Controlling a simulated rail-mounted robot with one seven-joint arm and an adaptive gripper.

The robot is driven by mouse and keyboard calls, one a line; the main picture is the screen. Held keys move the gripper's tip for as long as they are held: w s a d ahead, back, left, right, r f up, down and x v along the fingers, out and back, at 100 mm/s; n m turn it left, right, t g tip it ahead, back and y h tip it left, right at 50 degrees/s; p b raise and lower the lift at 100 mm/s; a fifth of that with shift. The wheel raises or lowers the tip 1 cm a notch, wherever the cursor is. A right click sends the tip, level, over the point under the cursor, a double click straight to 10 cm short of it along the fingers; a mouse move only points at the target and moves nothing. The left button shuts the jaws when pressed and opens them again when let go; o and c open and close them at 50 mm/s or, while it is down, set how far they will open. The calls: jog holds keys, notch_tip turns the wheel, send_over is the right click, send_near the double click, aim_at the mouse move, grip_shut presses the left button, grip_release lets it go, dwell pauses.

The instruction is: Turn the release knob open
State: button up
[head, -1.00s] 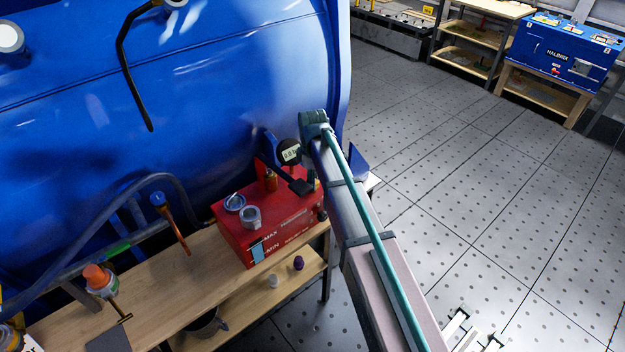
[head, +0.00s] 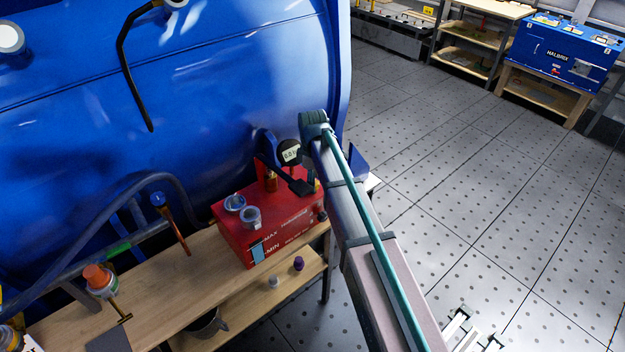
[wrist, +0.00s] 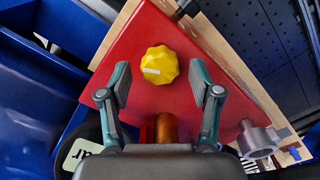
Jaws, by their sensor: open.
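The release knob (wrist: 160,65) is yellow and fluted with a white pointer line, and sits on the red face of the box. In the wrist view the pointer line points left. My gripper (wrist: 160,92) is open, with one finger on each side and slightly below the knob in the picture. The knob is mostly hidden there.
An orange-brown fitting (wrist: 167,128) stands up between my fingers, and a grey ring-shaped part (wrist: 258,140) sits to the right. A round digital gauge (head: 289,152) is close beside my gripper. The blue tank (head: 200,90) rises behind the wooden bench (head: 160,285).

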notch_tip(320, 180, up, 12)
dwell(0.6)
